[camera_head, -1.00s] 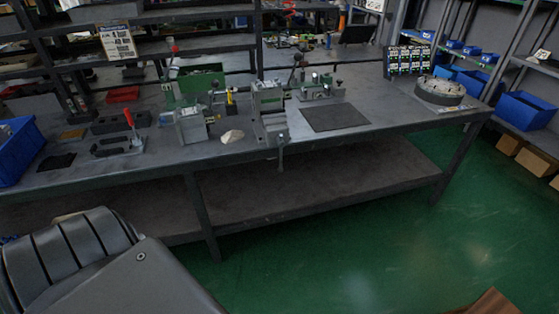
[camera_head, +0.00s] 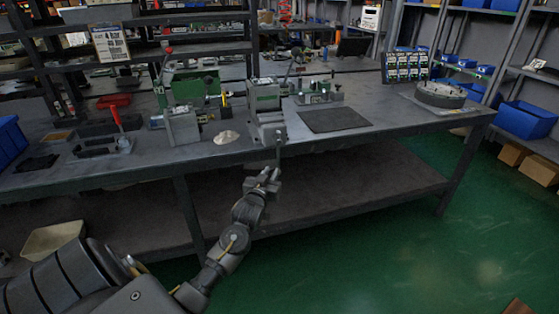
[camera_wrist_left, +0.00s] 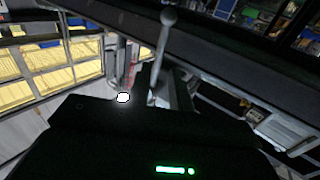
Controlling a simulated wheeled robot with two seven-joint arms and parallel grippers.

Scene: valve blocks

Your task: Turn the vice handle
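The grey-green vice (camera_head: 266,112) is mounted at the front edge of the workbench. Its thin handle (camera_head: 279,150) hangs down in front of the edge. In the left wrist view the handle (camera_wrist_left: 160,55) is a slim grey rod with a ball end, rising ahead of the dark gripper body. My left gripper (camera_head: 268,174) is just below the handle in the head view, its fingertips apart with a small gap between them. Nothing shows held in it, and I cannot tell whether the handle is between the fingers. My right gripper is not in view.
The workbench (camera_head: 370,143) has a lower shelf (camera_head: 330,190) under it. A white lump (camera_head: 227,137), a grey-green machine block (camera_head: 183,125) and a dark mat (camera_head: 335,120) lie near the vice. A beige bin (camera_head: 52,240) shows at lower left.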

